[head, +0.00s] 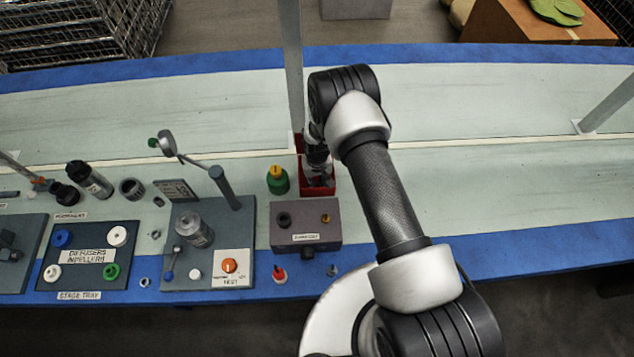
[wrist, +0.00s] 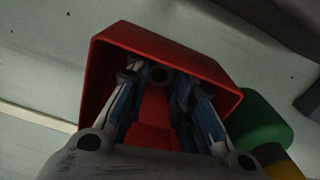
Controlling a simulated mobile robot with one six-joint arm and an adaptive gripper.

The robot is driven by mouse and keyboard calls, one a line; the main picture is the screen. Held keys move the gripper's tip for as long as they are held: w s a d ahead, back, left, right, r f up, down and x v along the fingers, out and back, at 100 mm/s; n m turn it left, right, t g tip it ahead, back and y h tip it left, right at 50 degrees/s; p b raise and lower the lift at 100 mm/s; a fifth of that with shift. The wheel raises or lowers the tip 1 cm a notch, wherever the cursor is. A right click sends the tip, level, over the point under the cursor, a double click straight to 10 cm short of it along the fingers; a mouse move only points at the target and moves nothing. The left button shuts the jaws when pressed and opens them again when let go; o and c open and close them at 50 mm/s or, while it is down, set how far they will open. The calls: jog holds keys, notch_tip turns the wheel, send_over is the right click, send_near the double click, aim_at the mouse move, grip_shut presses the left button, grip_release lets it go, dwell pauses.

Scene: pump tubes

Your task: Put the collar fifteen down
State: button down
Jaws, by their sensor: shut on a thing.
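My gripper (wrist: 159,78) reaches down into an open red bin (wrist: 90,85), with its fingers inside the walls. A small dark ring (wrist: 158,76), which looks like the collar, sits between the fingertips. No number can be read on it. In the head view my gripper (head: 318,172) points down at the red bin (head: 318,190), and its fingertips and the ring are hidden there. I cannot tell whether the ring touches the bin floor.
A green bottle with a yellow top (head: 278,180) stands just left of the bin. A grey box (head: 305,238) with small parts on top is in front. The stage tray (head: 88,278) and test stand (head: 208,290) are further left. The bench right of my arm is clear.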

jog(key=shift+f, duration=0.2)
jog(key=c, duration=1.4)
grip_release()
jog(key=shift+r, duration=0.15)
notch_tip(320, 180, up, 12)
jog(key=p, duration=0.3)
